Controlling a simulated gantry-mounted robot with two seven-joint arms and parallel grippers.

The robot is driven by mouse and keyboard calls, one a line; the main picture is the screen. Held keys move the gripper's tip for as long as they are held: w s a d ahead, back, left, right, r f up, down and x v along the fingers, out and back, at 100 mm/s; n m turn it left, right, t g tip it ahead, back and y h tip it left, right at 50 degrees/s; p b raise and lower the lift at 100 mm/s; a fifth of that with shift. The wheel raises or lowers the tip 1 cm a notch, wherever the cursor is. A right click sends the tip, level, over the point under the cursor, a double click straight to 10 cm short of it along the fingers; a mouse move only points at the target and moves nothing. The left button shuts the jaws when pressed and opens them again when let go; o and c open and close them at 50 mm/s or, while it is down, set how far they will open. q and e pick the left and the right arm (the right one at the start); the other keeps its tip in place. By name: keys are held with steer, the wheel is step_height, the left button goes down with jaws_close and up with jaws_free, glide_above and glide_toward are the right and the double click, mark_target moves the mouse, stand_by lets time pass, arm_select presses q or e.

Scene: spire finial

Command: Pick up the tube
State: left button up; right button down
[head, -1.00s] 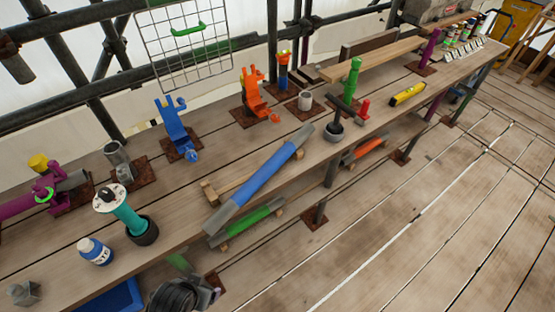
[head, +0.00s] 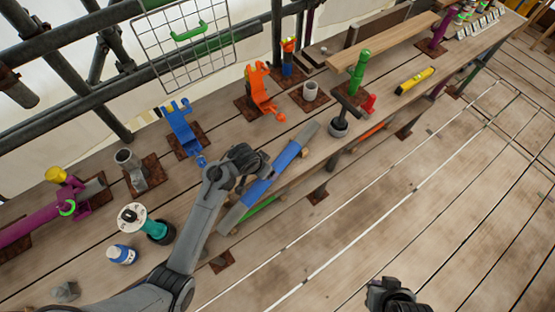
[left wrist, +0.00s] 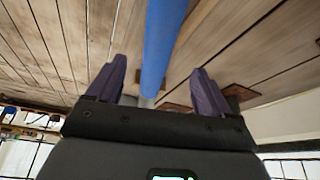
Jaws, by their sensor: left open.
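The tube (head: 278,166) is blue in the middle with grey ends. It lies slanted along the front of the wooden bench. My left gripper (head: 250,172) is over the tube's middle in the head view, and its arm hides part of the tube. In the left wrist view the blue tube (left wrist: 163,35) runs between the two spread fingers of my left gripper (left wrist: 159,68), with gaps on both sides. My right gripper (head: 393,296) is low in the head view, over the floor and away from the tube; its jaws cannot be made out.
Behind the tube stand a blue holder (head: 182,130) and an orange holder (head: 260,90). A dark hammer-like tool in a cup (head: 339,127) is near its far end. A teal-handled item (head: 155,228) and a blue-white bottle (head: 121,254) stand to the left. Floor at right is clear.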

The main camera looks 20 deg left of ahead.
arm_select(q)
steer(key=x, duration=0.3)
steer(key=b+x, duration=0.1)
steer(key=shift+s+d+f, duration=0.1)
steer(key=shift+s+f, duration=0.2)
steer(key=shift+f, duration=0.05)
steer(key=shift+w+f, duration=0.25)
steer(key=shift+f, duration=0.05)
steer(key=shift+b+x, duration=0.55)
steer(key=shift+x, duration=1.95)
arm_select(e)
steer(key=shift+s+f, duration=0.25)
steer(key=shift+f, duration=0.4)
steer(key=shift+s+f, duration=0.25)
steer(key=shift+f, duration=0.35)
arm_select(q)
steer(key=c, duration=1.5)
steer(key=shift+r, duration=0.15)
